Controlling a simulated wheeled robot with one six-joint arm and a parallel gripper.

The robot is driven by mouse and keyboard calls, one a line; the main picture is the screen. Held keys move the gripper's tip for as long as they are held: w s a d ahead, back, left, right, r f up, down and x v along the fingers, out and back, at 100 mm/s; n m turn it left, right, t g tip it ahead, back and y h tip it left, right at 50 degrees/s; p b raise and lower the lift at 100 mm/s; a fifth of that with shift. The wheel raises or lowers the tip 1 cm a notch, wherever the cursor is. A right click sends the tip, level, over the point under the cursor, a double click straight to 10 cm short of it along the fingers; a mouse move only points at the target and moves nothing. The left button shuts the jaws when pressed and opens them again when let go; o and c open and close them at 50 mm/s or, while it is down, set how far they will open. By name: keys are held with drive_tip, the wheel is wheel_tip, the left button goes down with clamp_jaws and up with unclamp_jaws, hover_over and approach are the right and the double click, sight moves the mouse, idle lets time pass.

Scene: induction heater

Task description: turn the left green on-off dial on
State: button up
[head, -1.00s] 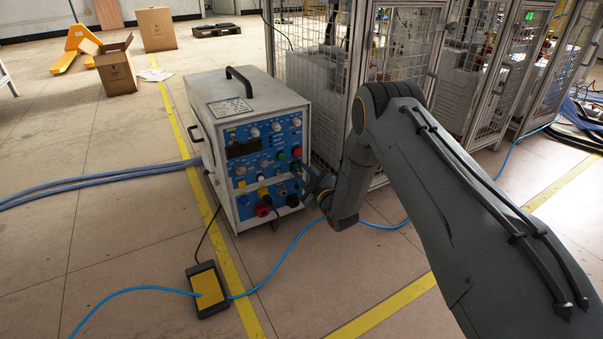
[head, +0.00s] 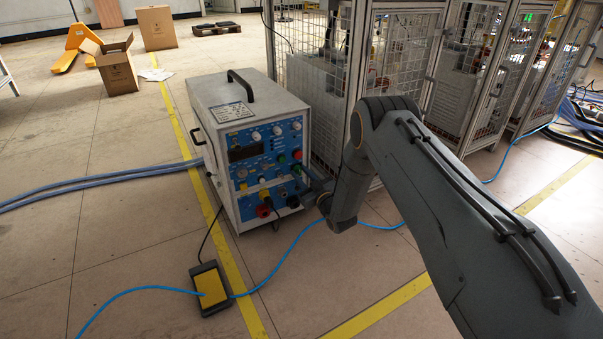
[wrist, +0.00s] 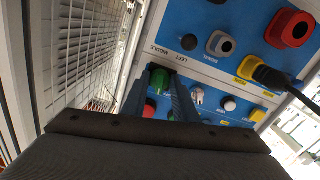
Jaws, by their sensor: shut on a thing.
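The heater unit (head: 250,150) is a white box with a blue control panel and a black top handle. In the wrist view the panel appears upside down. A green dial (wrist: 160,78) sits between the two dark fingers of my gripper (wrist: 158,92), beside a label reading LEFT and MIDDLE. The fingers are shut on this dial. Its pointer position cannot be made out. In the head view my gripper (head: 308,182) reaches the panel's right side and the held dial is too small to make out clearly.
A red button (wrist: 150,108) and another green one (wrist: 172,115) lie close to the fingers. Red (wrist: 291,28) and yellow (wrist: 250,68) sockets are nearby, one with a black plug. A mesh cage (head: 315,80) stands right of the unit. Blue cable and a yellow pedal (head: 209,287) lie on the floor.

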drive_tip(key=m+p, duration=0.1)
drive_tip(key=m, duration=0.4)
drive_tip(key=shift+m, duration=0.3)
drive_tip(key=m+p, duration=0.1)
drive_tip(key=m, duration=0.4)
drive_tip(key=shift+s+m, duration=0.1)
drive_tip(key=shift+m, duration=0.2)
drive_tip(key=o, duration=1)
drive_tip(key=shift+a, duration=0.1)
drive_tip(key=shift+p+v, duration=1.8)
drive_tip(key=shift+v, duration=2.1)
